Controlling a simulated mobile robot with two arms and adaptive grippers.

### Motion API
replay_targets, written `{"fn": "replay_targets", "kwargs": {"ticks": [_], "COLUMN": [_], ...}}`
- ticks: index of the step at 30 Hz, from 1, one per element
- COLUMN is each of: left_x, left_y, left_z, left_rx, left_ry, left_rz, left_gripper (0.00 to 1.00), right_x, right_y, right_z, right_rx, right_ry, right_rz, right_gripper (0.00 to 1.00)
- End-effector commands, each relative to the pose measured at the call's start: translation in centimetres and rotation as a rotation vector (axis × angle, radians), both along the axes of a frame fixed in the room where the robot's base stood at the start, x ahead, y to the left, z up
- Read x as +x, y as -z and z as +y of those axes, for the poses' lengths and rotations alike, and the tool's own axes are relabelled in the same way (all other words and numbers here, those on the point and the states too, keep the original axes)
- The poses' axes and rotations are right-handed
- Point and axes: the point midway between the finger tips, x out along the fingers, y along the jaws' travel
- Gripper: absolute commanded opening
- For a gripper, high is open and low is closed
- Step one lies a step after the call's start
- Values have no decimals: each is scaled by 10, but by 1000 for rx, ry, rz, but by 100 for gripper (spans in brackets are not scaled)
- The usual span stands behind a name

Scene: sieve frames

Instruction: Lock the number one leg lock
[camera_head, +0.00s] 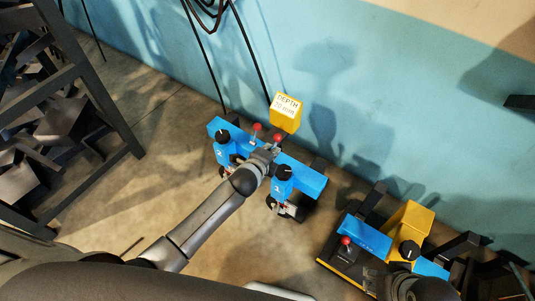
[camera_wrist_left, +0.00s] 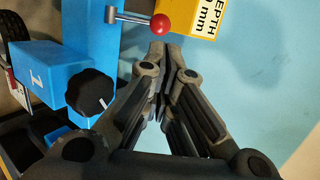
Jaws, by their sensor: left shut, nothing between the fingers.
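The blue frame (camera_head: 310,180) stands on the floor near the wall, with leg blocks and black knobs. The number one leg block (camera_wrist_left: 55,68) has a white "1" and a black knob (camera_wrist_left: 90,92); in the head view this knob (camera_head: 283,172) is on the right. A lever with a red ball (camera_wrist_left: 161,24) sits above my left fingertips in the wrist view. My left gripper (camera_wrist_left: 168,52) is shut and empty; contact with the lever is unclear. My right gripper is hard to make out at lower right.
A yellow depth sign (camera_head: 286,113) stands behind the blue frame. A second blue and yellow unit (camera_head: 363,237) is at lower right. A dark metal rack (camera_head: 85,85) stands at left. Black cables hang by the blue wall. Floor left of the frame is clear.

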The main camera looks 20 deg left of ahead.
Motion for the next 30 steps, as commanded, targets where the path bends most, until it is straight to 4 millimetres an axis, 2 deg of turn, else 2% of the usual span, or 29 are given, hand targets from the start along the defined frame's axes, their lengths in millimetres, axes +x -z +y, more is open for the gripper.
{"fn": "replay_targets", "kwargs": {"ticks": [4, 10, 30], "left_x": [-15, -26, -28], "left_y": [-8, -14, -16], "left_z": [2, 3, 4], "left_rx": [1, 0, -5], "left_ry": [0, 0, -5], "left_rz": [1, 1, 3], "left_gripper": [0, 0, 0], "right_x": [0, 0, 0], "right_y": [0, 0, 0], "right_z": [0, 0, 0], "right_rx": [0, 0, 0], "right_ry": [0, 0, 0], "right_rz": [0, 0, 0], "right_gripper": [40, 40, 40]}}
